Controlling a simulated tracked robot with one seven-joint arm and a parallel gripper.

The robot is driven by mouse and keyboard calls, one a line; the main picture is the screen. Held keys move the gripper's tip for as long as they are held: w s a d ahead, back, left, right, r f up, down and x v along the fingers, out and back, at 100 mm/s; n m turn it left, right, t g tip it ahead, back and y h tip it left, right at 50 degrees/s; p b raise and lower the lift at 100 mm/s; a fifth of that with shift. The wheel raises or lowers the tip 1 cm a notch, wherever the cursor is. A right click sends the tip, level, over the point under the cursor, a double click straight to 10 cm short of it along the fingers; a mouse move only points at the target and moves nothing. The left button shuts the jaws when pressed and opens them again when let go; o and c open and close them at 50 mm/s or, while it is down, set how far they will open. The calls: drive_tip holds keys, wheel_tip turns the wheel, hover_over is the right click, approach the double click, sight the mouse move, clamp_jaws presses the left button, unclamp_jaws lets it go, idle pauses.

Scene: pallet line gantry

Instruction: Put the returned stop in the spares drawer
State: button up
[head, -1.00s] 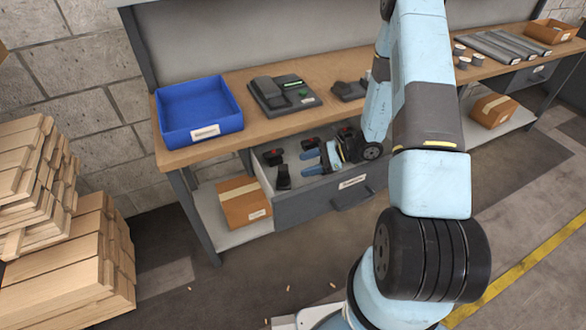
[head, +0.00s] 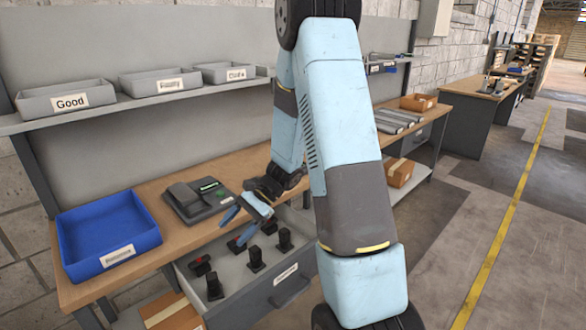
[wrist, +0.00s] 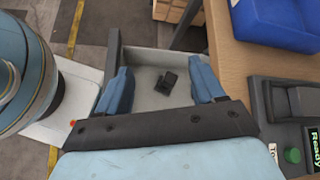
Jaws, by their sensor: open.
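The spares drawer (head: 236,322) is pulled out below the bench. My gripper (head: 236,228) is open and empty, fingers pointing down-left above the drawer's back part. In the wrist view a black stop (wrist: 167,83) shows on the drawer floor between and below my open fingers (wrist: 160,68), apart from them. I cannot tell which stop was the returned one. The blue bin (head: 110,235) on the bench looks empty.
A grey device with a green "Ready" display (head: 198,197) sits on the bench beside my gripper. Grey bins, one labelled "Good" (head: 66,98), stand on the shelf above. A cardboard box (head: 170,312) is under the bench. Open floor lies to the right.

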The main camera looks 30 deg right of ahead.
drive_tip(key=s+d+r+n+t+h, duration=0.3)
drive_tip(key=s+r+n+h, duration=0.2)
drive_tip(key=s+r, duration=0.5)
drive_tip(key=s+d+r+n+t+h, duration=0.4)
drive_tip(key=s+r, duration=0.6)
drive_tip(key=r, duration=0.6)
drive_tip(key=shift+s+r+n+h, duration=0.4)
drive_tip(key=shift+n+h, duration=0.3)
drive_tip(key=shift+n, duration=0.5)
drive_tip(key=shift+w, duration=0.15)
drive_tip(key=shift+c, duration=0.2)
